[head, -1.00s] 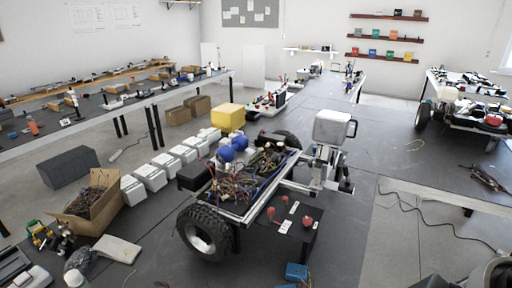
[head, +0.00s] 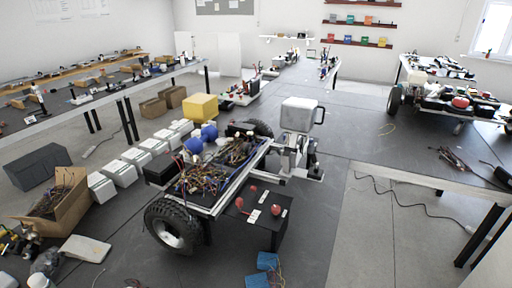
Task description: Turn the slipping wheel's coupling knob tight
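Red knobs (head: 276,210) sit on a black box (head: 262,230) at the chassis's near right, beside small white labels. I cannot tell which wheel slips or which knob is its coupling knob. Neither of my grippers is in view.
A white box-shaped head on a stand (head: 301,115) rises behind the chassis. Blue blocks (head: 262,270) lie at the front. An open cardboard box (head: 62,205) and white containers (head: 120,172) stand on the left. A second wheeled chassis (head: 450,100) is at the right. The dark tabletop right of the black box is clear.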

